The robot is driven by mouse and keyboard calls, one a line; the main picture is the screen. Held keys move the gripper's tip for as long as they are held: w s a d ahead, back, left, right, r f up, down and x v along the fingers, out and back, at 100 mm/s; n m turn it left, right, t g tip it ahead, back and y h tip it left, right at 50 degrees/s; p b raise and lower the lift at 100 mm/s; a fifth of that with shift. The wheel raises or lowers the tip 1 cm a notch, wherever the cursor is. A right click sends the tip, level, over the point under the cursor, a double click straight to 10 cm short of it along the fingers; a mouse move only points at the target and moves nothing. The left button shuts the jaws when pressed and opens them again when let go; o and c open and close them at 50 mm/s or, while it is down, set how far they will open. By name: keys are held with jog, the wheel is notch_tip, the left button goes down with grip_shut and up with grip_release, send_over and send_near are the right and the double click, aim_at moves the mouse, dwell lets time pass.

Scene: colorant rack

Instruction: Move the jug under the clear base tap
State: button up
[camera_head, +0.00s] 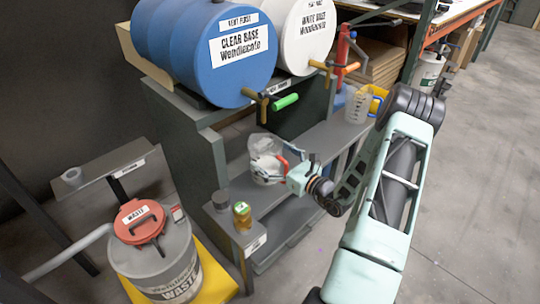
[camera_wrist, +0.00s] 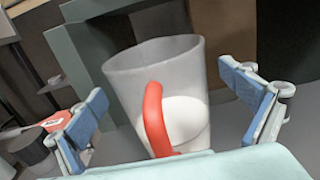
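The jug (camera_head: 262,146) is a translucent cup with a red handle and white contents in its lower part. It stands on the grey shelf below the blue clear base drum (camera_head: 190,50). The clear base tap (camera_head: 262,100), brass with a green lever, is above the jug; exact alignment is hard to judge. My gripper (camera_head: 285,160) is at the jug's right side. In the wrist view the jug (camera_wrist: 185,75) is between my open fingers (camera_wrist: 168,92), its red handle (camera_wrist: 155,115) facing me. Gaps show on both sides, and the jug looks tilted in this view.
A white base drum (camera_head: 308,35) lies to the right, with another tap and orange lever. Small containers (camera_head: 242,215) stand on the front left ledge. A waste drum (camera_head: 155,255) is at lower left.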

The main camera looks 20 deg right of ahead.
jog(key=p+v, duration=0.1)
jog(key=v, duration=1.1)
jog(key=shift+r, duration=0.15)
